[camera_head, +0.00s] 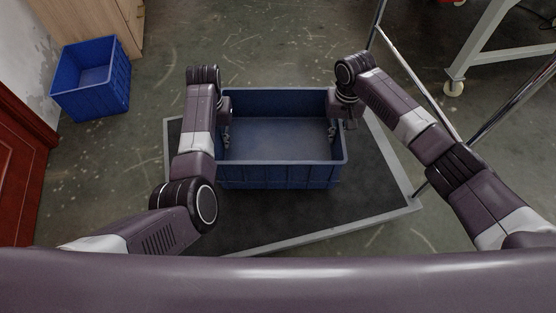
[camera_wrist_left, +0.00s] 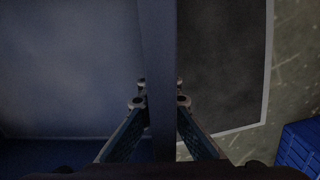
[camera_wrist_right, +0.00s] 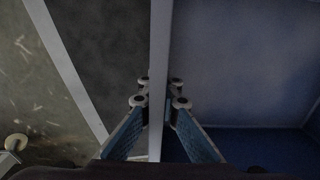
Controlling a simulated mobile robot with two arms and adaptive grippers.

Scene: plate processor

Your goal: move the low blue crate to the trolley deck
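The low blue crate (camera_head: 281,174) is in the middle of the head view, empty and level. It is over the dark, grey-edged trolley deck (camera_head: 260,225); I cannot tell whether its bottom touches the deck. My left gripper (camera_head: 226,132) is on the crate's left wall, one finger on each side. In the left wrist view, the fingers (camera_wrist_left: 160,102) close on that wall (camera_wrist_left: 160,60). My right gripper (camera_head: 333,130) is on the right wall in the same way. In the right wrist view, its fingers (camera_wrist_right: 159,101) close on the wall (camera_wrist_right: 160,50).
Another blue crate (camera_head: 92,80) stands on the floor at the upper left, by a wooden cabinet (camera_head: 110,22). A red-brown door (camera_head: 22,165) is at the left edge. Chrome rails (camera_head: 415,82) rise at the trolley's right. A white-legged table (camera_head: 482,42) on castors stands at upper right.

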